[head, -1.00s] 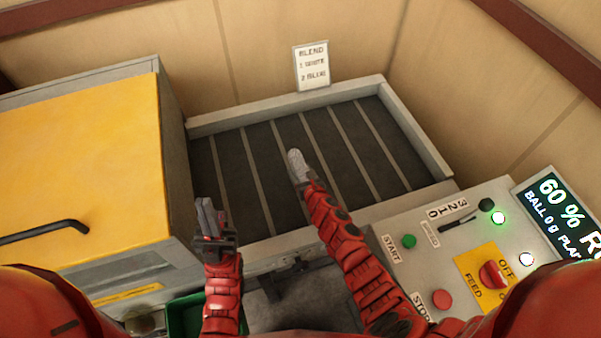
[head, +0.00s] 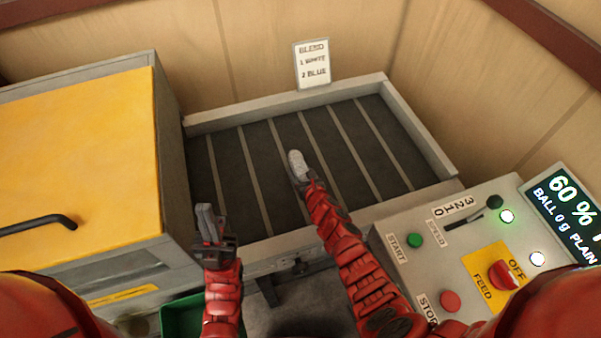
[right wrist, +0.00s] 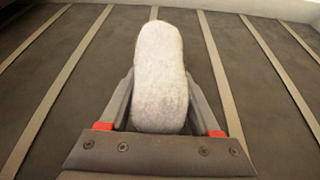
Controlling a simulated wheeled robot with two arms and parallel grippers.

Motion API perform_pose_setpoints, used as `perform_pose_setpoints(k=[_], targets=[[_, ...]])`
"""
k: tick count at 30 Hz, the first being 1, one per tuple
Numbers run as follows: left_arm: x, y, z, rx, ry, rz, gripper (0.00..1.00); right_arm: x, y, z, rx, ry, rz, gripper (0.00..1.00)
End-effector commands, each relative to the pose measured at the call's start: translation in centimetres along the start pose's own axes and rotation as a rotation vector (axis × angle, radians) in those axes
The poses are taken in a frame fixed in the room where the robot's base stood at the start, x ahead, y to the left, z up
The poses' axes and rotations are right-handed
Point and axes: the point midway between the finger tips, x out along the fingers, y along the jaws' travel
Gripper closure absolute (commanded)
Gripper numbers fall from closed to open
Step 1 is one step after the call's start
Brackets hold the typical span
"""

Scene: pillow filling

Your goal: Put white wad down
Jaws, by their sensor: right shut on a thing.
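The white wad (right wrist: 160,75) is a pale, fuzzy, elongated lump. In the right wrist view it sits between the two fingers of my right gripper (right wrist: 165,110), which is shut on it. In the head view the wad (head: 297,163) and my right gripper (head: 301,175) are over the middle of the dark slatted belt (head: 235,165). I cannot tell whether the wad touches the belt. My left gripper (head: 209,225) points up near the belt's front left corner and seems to hold nothing; its finger gap is unclear.
A sign (head: 312,65) reads "BLEND 1 WHITE 2 BLUE" behind the tray. A yellow-lidded box (head: 80,160) stands at left, with a green bin (head: 182,318) below. A control panel (head: 450,262) with start, stop and feed controls is at right. Most of the belt is clear.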

Motion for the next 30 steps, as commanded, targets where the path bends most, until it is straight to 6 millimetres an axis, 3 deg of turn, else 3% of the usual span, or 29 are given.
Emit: perform_pose_setpoints(k=[10,11,15,24,30], targets=[[-0.8,0.0,0.1,0.0,0.0,0.0,1.0,0.3,0.0,-0.6,0.001,-0.001,0.0,1.0],[-0.8,0.0,0.1,0.0,0.0,0.0,1.0,0.3,0.0,-0.6,0.001,0.0,0.0,0.34],[-0.8,0.0,0.1,0.0,0.0,0.0,1.0,0.3,0.0,-0.6,0.001,0.0,0.0,0.09],[-0.6,0.0,0.1,0.0,0.0,0.0,1.0,0.2,-0.1,-0.5,0.001,0.0,0.0,0.06],[1.4,-0.1,-0.2,0.0,0.0,0.0,1.0,-0.8,-0.1,1.0,0.001,0.0,-0.002,0.06]])
